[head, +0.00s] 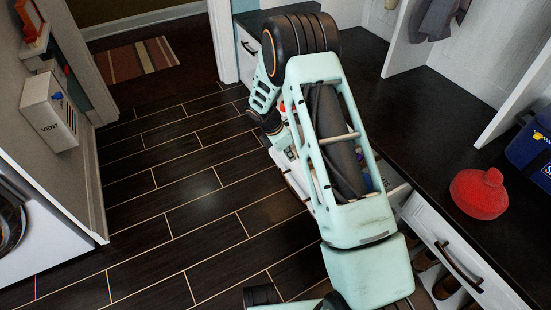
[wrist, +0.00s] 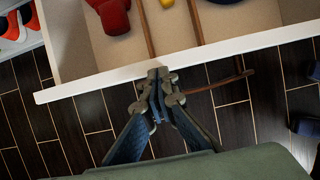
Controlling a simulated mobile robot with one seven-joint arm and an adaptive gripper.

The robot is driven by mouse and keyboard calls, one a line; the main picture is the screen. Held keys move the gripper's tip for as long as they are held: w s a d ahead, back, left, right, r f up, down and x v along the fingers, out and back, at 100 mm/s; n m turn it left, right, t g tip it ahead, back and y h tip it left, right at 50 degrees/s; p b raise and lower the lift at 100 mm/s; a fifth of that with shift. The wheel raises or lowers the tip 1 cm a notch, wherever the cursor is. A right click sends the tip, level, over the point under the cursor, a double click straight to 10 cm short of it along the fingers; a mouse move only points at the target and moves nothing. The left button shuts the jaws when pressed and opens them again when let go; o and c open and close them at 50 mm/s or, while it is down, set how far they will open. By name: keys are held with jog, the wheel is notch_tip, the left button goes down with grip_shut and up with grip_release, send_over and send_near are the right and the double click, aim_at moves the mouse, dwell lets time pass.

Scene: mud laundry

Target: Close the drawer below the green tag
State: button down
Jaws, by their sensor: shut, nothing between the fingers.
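An open drawer (wrist: 100,85) with a white front edge crosses the upper wrist view. Inside it are brown dividers, a red item (wrist: 110,14), a yellow item and a dark blue item partly cut off. A dark bar-like handle (wrist: 222,82) shows along its front. My gripper (wrist: 158,76) is shut and empty, its fingertips at the drawer's front edge; I cannot tell if they touch it. In the head view my arm hides most of the drawer, with a white part (head: 296,182) showing beside it. I see no green tag in either view.
A dark bench top (head: 415,125) runs along the right, with a red rounded object (head: 480,193) and a blue bin (head: 530,150) on it. Another drawer front (head: 450,250) with a dark handle is at lower right, above shoes. The dark tiled floor (head: 180,200) on the left is clear.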

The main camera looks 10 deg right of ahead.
jog(key=w+d, duration=0.4)
jog(key=d, duration=0.7)
jog(key=w+d+p, duration=0.1)
jog(key=w+d, duration=0.4)
jog(key=d, duration=0.6)
jog(key=shift+d+f, duration=0.15)
jog(key=shift+f, duration=0.05)
jog(key=s+a+r+p, duration=0.35)
jog(key=a+r, duration=0.35)
jog(key=r, duration=0.3)
jog(key=s+d+b, duration=0.2)
jog(key=s+d, duration=0.1)
jog(key=s, duration=0.5)
jog(key=w+d+r+b+x, duration=0.1)
jog(key=b+x, duration=0.3)
jog(key=x, duration=0.8)
jog(key=shift+d, duration=0.75)
